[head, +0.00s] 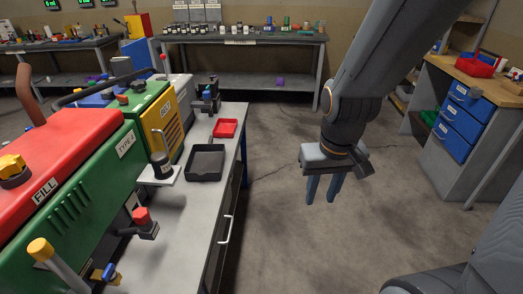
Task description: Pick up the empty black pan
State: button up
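The black pan (206,164) is a shallow square tray, and its inside looks empty. It lies flat on the light grey workbench (178,215), near the bench's right edge. My gripper (323,190) hangs to the right of the bench, over the open floor. It points down, with its two blue-grey fingers apart and nothing between them. A clear gap separates it from the pan.
A red tray (225,128) sits just behind the pan. A dark jar (161,165) on a small white shelf is close to its left, beside the green machine (75,205). A blue drawer cabinet (456,125) stands at right. Floor between is clear.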

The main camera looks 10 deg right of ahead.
aim_at(205, 162)
jog(key=z, duration=0.55)
jog(key=k, duration=0.9)
jog(key=u, duration=1)
jog(key=i, duration=1)
jog(key=k, duration=1.05)
jog(key=z, duration=0.8)
jog(key=i, duration=1.65)
jog(key=u, duration=0.3)
